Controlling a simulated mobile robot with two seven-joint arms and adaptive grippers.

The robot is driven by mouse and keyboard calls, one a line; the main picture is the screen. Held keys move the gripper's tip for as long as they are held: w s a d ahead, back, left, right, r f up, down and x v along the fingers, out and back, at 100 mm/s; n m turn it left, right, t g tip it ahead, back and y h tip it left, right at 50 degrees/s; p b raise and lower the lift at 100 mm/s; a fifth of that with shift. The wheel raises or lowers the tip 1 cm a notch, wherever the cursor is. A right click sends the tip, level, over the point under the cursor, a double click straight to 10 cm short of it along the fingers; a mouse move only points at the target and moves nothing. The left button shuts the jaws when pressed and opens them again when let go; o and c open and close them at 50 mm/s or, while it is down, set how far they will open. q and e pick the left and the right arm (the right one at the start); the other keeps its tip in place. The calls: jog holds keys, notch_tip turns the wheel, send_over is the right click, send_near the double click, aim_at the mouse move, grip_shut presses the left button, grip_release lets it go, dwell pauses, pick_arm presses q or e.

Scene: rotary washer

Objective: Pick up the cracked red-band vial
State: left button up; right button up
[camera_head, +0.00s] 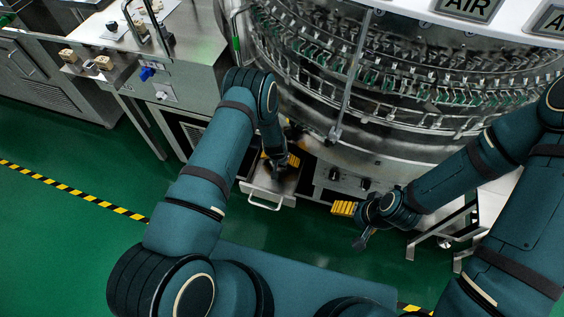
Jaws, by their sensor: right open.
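I cannot make out a cracked red-band vial in the head view. My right gripper (350,224) is open and empty, with yellow finger pads, in front of the washer's lower panel. My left gripper (281,164) is lower centre, above a small metal tray with a handle (265,203). Its yellow pads show partly, and my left forearm hides some of it. I cannot tell whether it is open or holds anything.
The large round rotary washer (400,130) with rings of metal holders fills the upper right. A steel cabinet (190,65) with a blue knob stands at the upper left. The green floor (60,240) at left is clear, crossed by a yellow-black strip (75,192).

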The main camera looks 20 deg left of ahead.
pick_arm(q)
jog(key=shift+f, duration=0.15)
jog(key=c, duration=0.9)
jog(key=shift+o, duration=0.2)
